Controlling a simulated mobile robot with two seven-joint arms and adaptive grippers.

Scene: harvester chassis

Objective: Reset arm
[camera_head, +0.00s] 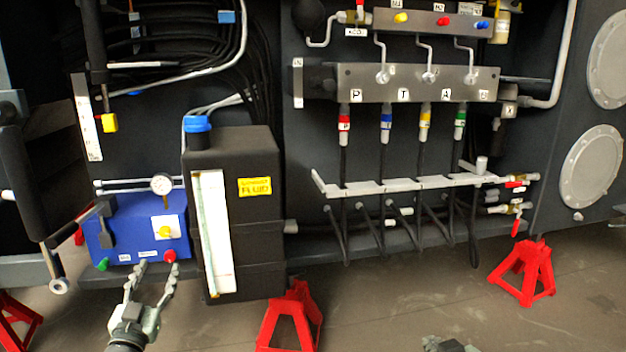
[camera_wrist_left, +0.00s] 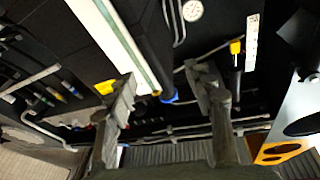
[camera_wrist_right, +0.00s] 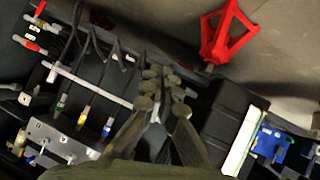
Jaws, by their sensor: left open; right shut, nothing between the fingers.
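My left gripper (camera_head: 158,275) is open and empty, in front of the lower edge of the blue box (camera_head: 140,232) with the gauge, near its red button (camera_head: 170,256). In the left wrist view its two fingers (camera_wrist_left: 165,90) stand wide apart with nothing between them. My right gripper shows only as a small part at the bottom edge of the head view (camera_head: 447,344). In the right wrist view its fingers (camera_wrist_right: 165,95) are together and hold nothing. The arms themselves are mostly out of the head view.
A black fluid tank (camera_head: 262,215) with a blue cap (camera_head: 198,124) stands beside the blue box. A manifold (camera_head: 418,83) with hoses hangs above a grey rack (camera_head: 410,185). Red jack stands (camera_head: 292,318) and (camera_head: 524,273) stand on the floor.

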